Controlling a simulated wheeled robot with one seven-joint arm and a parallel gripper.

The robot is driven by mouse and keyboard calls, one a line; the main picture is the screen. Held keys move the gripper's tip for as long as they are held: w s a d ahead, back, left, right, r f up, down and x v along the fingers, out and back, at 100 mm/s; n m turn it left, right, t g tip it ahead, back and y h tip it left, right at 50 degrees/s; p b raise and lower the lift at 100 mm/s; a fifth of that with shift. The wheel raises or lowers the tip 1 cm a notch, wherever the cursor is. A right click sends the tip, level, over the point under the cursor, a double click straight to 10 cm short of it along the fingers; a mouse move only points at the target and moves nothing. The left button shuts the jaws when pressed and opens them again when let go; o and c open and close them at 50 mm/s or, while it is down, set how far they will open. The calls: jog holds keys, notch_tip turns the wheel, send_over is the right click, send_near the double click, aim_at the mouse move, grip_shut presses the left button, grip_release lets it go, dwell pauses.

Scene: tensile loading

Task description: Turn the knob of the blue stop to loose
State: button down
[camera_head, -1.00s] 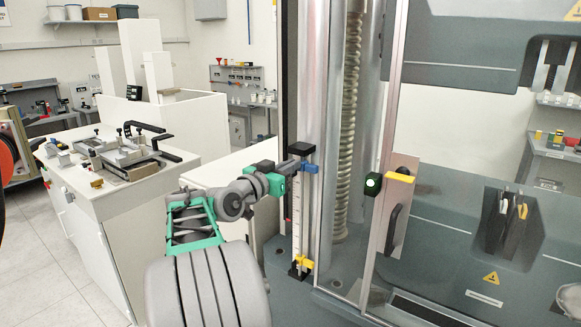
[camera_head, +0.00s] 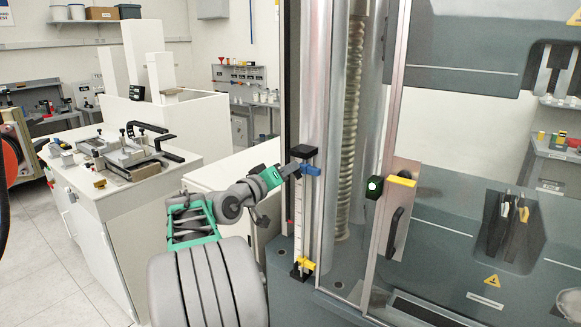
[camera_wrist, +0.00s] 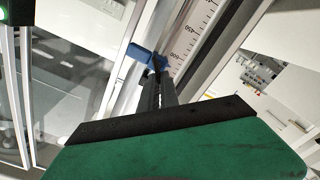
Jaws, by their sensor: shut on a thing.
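The blue stop (camera_head: 311,170) sits near the top of the upright white scale rail (camera_head: 297,215). In the wrist view the blue stop (camera_wrist: 145,57) shows just beyond my fingertips, beside the printed scale. My gripper (camera_head: 293,169), with its green body, reaches the stop from the left. In the wrist view my gripper's dark fingers (camera_wrist: 159,78) are close together, shut at the stop's knob. The knob itself is hidden between the fingertips, so its turn position cannot be read.
A yellow stop (camera_head: 305,263) sits low on the same rail. A black block (camera_head: 304,151) caps the rail just above the blue stop. The machine's metal column (camera_head: 321,110) stands close to the right. A white cabinet (camera_head: 218,172) stands behind my arm.

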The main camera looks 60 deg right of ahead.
jog(key=shift+w+f+n+p, duration=0.1)
jog(key=shift+f+n+p, duration=0.1)
jog(key=shift+n+p, duration=1.15)
jog(key=shift+w+f+n+p, duration=0.2)
jog(key=shift+n+p, duration=0.4)
jog(key=shift+n, duration=1.4)
jog(key=shift+w+f+n+p, duration=0.1)
jog(key=shift+f+n+p, duration=0.15)
jog(key=shift+n+p, duration=1.1)
jog(key=shift+n+b, duration=0.3)
jog(key=shift+n, duration=0.1)
jog(key=c, duration=1.6)
grip_release()
